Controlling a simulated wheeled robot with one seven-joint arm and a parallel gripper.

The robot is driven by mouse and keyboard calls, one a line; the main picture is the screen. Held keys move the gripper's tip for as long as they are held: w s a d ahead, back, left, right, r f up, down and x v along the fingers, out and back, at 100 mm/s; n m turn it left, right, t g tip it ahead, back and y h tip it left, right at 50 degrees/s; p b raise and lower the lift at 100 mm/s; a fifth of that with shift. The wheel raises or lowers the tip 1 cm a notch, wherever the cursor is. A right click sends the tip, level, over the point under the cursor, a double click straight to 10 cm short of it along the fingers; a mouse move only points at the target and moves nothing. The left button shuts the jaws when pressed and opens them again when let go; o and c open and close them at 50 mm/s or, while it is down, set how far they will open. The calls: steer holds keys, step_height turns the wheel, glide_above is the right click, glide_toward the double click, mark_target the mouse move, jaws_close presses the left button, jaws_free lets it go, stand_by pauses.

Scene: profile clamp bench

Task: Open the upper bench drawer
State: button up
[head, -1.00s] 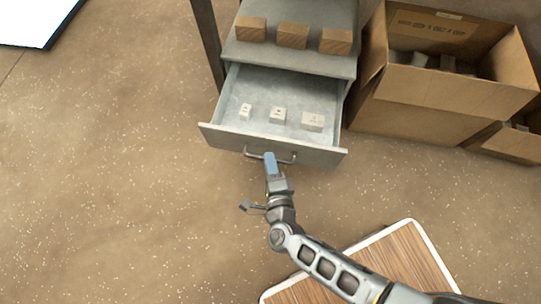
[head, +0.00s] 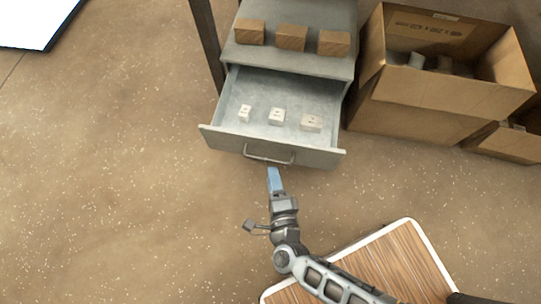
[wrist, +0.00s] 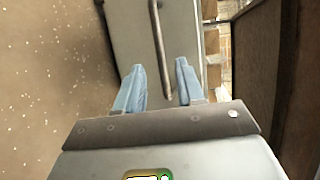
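The upper bench drawer (head: 232,138) is pulled out from the grey bench cabinet, and its inside shows in the head view. Several small pale blocks, among them a middle one (head: 276,116), lie on its floor. Its bar handle (head: 268,157) is on the front panel and also shows in the wrist view (wrist: 158,45). My gripper (head: 273,172) is just in front of the handle, apart from it. In the wrist view its two blue fingers (wrist: 158,85) are spread, with nothing held between them. The handle's end lies ahead of the gap between them.
Wooden blocks (head: 291,37) stand in a row on the bench top (head: 300,62). An open cardboard box (head: 445,90) is to the right of the drawer, with a smaller box (head: 508,142) beside it.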

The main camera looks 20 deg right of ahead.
steer(key=shift+v, duration=1.4)
steer(key=s+d+r+n+y, duration=0.1)
steer(key=s+d+r+n, duration=0.45)
steer(key=r, duration=0.55)
steer(key=s+d+r+n+y, duration=0.1)
steer(key=s+d+r+n, duration=0.1)
steer(key=s+r+n, duration=0.65)
steer(key=s+d+r+n+y, duration=0.2)
steer(key=s+d+r+n, duration=0.4)
steer(key=r, duration=0.7)
step_height(320, 180, up, 26)
steer(key=w+a+n+p, duration=0.1)
steer(key=a+p, duration=0.1)
steer(key=p, duration=2.3)
steer(key=shift+w+f+n+g, duration=0.2)
steer(key=shift+w+n+g, duration=0.05)
steer(key=shift+n+g, duration=0.05)
